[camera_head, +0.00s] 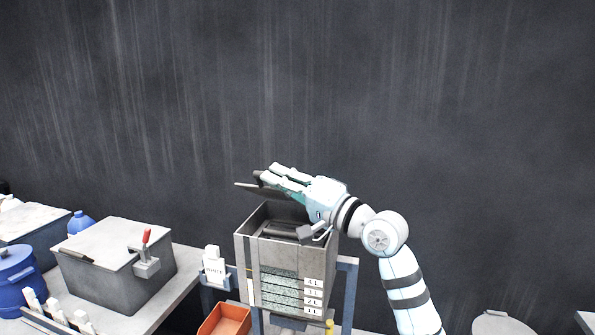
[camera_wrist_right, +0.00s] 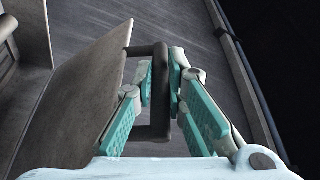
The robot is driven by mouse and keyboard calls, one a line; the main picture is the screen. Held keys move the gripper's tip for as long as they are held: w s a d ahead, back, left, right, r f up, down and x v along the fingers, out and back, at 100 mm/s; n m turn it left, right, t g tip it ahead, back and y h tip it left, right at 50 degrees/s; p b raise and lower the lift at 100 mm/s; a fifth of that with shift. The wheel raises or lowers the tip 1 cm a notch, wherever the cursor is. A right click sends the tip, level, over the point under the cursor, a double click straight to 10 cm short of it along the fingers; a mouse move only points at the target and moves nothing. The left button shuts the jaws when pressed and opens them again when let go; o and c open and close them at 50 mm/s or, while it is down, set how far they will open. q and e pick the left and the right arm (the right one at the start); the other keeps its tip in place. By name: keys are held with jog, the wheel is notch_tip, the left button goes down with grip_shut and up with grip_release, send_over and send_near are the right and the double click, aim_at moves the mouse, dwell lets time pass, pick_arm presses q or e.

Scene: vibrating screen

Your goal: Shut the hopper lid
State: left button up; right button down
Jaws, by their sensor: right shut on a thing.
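The hopper (camera_head: 254,263) is a grey box with an open top and a scale of level marks on its front. Its lid (camera_head: 284,208) stands tilted open above the back of the box, and it also shows as a flat grey panel in the wrist view (camera_wrist_right: 82,85). My right gripper (camera_head: 268,177) reaches over the lid from the right. In the wrist view its teal-padded fingers (camera_wrist_right: 160,85) are shut on the dark lid handle (camera_wrist_right: 158,133). The hand hides part of the lid in the head view. My left gripper is not in view.
A grey box with a red-handled clamp (camera_head: 146,252) stands on the bench to the left, near a blue drum (camera_head: 15,275). An orange bin (camera_head: 226,322) sits below the hopper's left side. The dark wall behind is bare.

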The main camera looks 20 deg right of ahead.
jog(key=shift+s+a+f+n+y+b, duration=0.5)
jog(key=shift+f+n+b, duration=0.45)
jog(key=shift+f+b, duration=0.8)
jog(key=shift+s+a+f+n+y+b, duration=0.45)
jog(key=shift+f+n+b, duration=0.45)
jog(key=shift+f+b, duration=0.8)
jog(key=shift+s+a+f+n+y+b, duration=0.45)
jog(key=shift+f+n+b, duration=0.7)
jog(key=shift+f, duration=1.05)
jog(key=shift+s, duration=0.15)
jog(key=c, duration=1.9)
grip_release()
jog(key=shift+c, duration=0.2)
jog(key=shift+o, duration=0.2)
jog(key=shift+w+a+f, duration=0.15)
jog(key=shift+w, duration=0.25)
jog(key=shift+s, duration=0.1)
